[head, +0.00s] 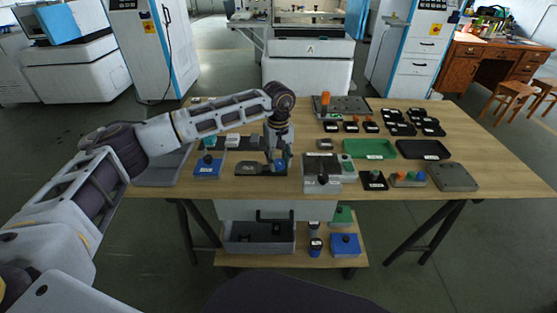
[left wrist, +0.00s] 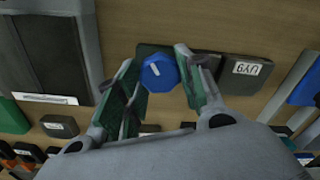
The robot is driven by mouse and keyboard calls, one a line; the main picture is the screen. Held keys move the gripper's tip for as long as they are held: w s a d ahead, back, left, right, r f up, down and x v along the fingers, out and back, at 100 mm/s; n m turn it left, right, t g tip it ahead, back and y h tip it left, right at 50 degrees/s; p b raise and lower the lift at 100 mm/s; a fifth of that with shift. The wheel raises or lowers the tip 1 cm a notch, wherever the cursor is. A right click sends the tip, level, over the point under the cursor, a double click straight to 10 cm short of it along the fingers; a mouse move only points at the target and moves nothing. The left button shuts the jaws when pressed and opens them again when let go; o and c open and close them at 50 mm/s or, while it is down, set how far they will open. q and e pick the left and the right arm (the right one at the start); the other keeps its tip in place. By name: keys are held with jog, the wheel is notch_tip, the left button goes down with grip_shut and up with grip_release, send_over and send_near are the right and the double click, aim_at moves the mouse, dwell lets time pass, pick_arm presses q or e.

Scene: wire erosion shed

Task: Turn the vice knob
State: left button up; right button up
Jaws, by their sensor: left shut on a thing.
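The vice knob (left wrist: 158,73) is a blue round knob with a short white line on its face, in the left wrist view. It sits at one end of a dark flat base (left wrist: 235,73) with a white label. In the head view this dark base (head: 250,169) lies near the front of the table. My left gripper (head: 276,161) points down over its right end. In the left wrist view the gripper (left wrist: 164,80) is shut on the knob, with a green-padded finger on either side. My right gripper is in neither view.
A blue box (head: 208,169) with a knob is left of the base. A grey block device (head: 321,177) stands close on the right. Green (head: 368,149) and black (head: 423,150) trays and several black blocks are further right. The wooden table (head: 475,150) has bare room at its right.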

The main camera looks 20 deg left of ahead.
aim_at(278, 162)
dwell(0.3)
pick_arm(q)
jog(key=shift+r, duration=0.1)
jog(key=o, duration=1)
jog(key=shift+r, duration=5.95)
jog(key=shift+s+f, duration=0.1)
